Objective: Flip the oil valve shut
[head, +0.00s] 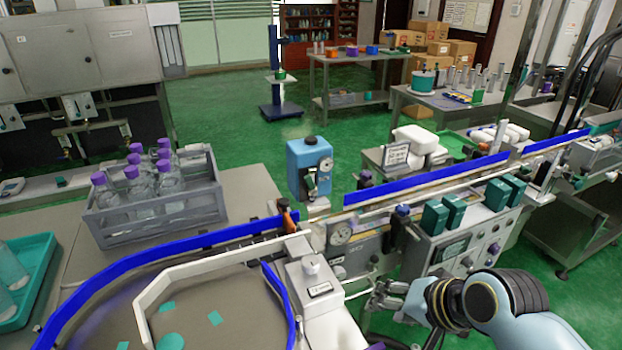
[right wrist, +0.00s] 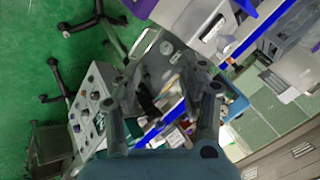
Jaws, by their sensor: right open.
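My right gripper (head: 386,297) is open in front of the grey applicator machine (head: 357,262), at the lower middle of the head view. It also shows in the right wrist view (right wrist: 165,90), with its fingers apart and nothing between them. The machine front carries a round gauge (head: 340,234) and small dark fittings just above and left of the gripper. I cannot single out the oil valve or its lever among these small parts, and part of the front is behind the gripper. My left gripper is not in view.
A conveyor with blue rails (head: 428,186) runs behind the machine. A grey crate (head: 158,218) of purple-capped bottles stands at the left. A blue device (head: 309,168) stands behind the gauge. A control panel with green boxes (head: 453,211) is right of the machine.

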